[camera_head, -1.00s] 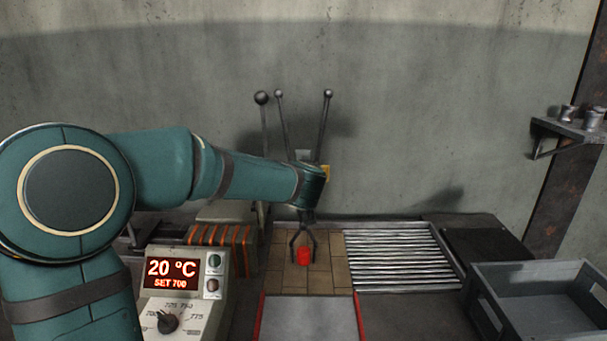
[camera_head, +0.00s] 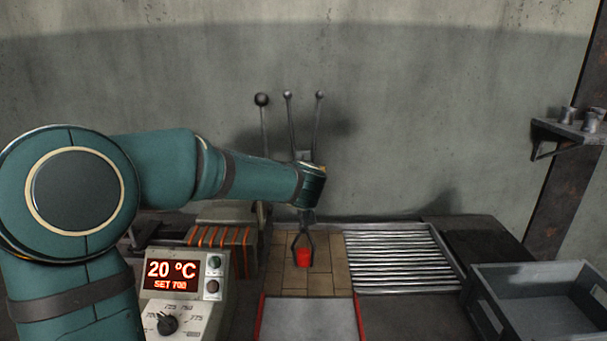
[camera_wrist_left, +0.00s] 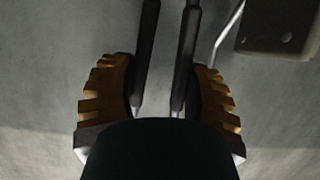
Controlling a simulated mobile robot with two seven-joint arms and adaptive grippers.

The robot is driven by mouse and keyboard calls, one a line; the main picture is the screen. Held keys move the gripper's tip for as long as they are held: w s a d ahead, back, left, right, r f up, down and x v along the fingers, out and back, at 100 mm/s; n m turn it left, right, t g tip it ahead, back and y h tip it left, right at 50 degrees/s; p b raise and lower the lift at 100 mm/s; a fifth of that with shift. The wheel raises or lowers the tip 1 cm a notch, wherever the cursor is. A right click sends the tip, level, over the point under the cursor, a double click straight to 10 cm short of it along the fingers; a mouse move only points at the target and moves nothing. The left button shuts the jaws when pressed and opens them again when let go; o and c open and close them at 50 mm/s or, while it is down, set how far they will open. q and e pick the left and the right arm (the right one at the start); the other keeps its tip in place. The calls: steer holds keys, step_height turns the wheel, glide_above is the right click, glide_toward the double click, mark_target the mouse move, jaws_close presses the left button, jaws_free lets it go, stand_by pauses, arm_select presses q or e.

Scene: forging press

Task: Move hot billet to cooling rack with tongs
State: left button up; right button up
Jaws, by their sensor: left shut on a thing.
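The hot billet (camera_head: 303,258) is a small glowing red block over the tan brick tiles in the head view. The dark tongs (camera_head: 296,242) point down with their jaws on either side of it; I cannot tell whether it is lifted off the tiles. My left gripper (camera_head: 307,212) is shut on the tongs, whose two ball-ended handles (camera_head: 318,125) rise above my wrist. In the left wrist view, my left gripper (camera_wrist_left: 162,95) has orange pads on both sides of the dark handles (camera_wrist_left: 187,60). The cooling rack (camera_head: 400,262), with silver bars, lies just right of the tiles. My right gripper is not in view.
A control box (camera_head: 180,290) reading 20 °C, set 700, stands at front left. An orange-striped block (camera_head: 222,240) is behind it. A red-edged plate (camera_head: 308,318) lies in front of the tiles. A grey crate (camera_head: 500,270) stands at right. A ball-topped lever (camera_head: 262,100) stands behind.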

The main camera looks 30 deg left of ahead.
arm_select(q)
jaws_close()
steer(key=shift+r, duration=0.1)
step_height(320, 180, up, 11)
steer(key=p, duration=0.4)
steer(key=shift+p, duration=0.4)
stand_by(0.4)
steer(key=shift+r, duration=0.1)
steer(key=shift+r, duration=0.55)
